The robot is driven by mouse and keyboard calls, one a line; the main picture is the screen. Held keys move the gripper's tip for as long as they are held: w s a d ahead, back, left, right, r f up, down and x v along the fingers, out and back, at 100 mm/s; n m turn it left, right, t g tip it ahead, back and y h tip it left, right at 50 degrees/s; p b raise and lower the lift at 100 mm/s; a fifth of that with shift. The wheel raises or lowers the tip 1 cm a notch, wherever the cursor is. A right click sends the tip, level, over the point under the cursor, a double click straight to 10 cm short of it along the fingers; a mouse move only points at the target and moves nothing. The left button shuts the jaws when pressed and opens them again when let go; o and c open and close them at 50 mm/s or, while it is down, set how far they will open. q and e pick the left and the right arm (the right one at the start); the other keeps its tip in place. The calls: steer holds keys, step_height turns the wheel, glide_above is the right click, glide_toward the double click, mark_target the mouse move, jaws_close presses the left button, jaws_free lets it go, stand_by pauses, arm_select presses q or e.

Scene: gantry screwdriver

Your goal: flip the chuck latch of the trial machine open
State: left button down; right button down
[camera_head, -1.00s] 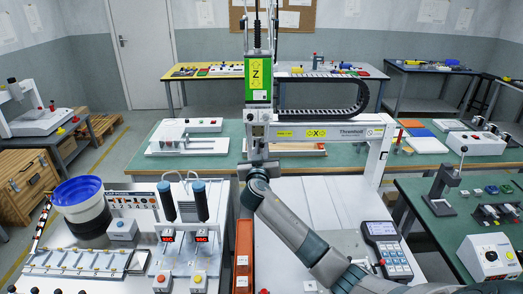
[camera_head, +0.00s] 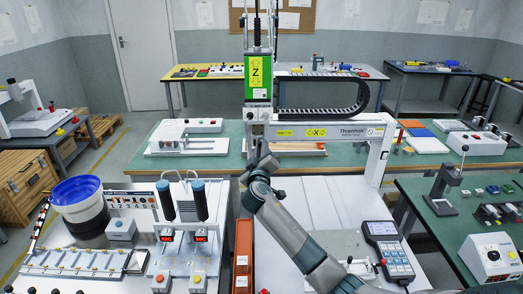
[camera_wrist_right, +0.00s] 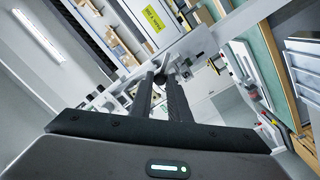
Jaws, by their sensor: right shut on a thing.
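The trial machine is a white gantry with a green Z head (camera_head: 258,78) and a crossbeam (camera_head: 330,131). My right gripper (camera_head: 259,150) is raised just below the Z head, in front of the gantry. In the right wrist view, the fingers (camera_wrist_right: 160,80) are close together and shut on a small dark part, which I take to be the chuck latch (camera_wrist_right: 158,60). The fingers hide most of it, so I cannot tell its position. My left gripper is in neither view.
A handheld controller (camera_head: 388,250) lies right of my right arm. An orange-red rail (camera_head: 243,255) stands to its left, beside two feeders with blue-grey caps (camera_head: 168,200). A blue bowl (camera_head: 77,190) is at the left. The white plate (camera_head: 325,200) below the gantry is mostly clear.

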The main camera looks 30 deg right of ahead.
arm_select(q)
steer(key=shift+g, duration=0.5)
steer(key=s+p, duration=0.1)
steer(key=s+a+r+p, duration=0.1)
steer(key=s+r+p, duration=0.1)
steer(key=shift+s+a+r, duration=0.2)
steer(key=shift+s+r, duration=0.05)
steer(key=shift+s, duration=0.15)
arm_select(e)
steer(key=n, duration=0.6)
steer(key=n+t+y, duration=0.1)
steer(key=n, duration=0.4)
steer(key=shift+d+f+n, duration=0.1)
steer(key=shift+n, duration=0.3)
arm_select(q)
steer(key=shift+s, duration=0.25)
arm_select(e)
steer(key=c, duration=1.7)
jaws_free()
steer(key=shift+s, duration=0.15)
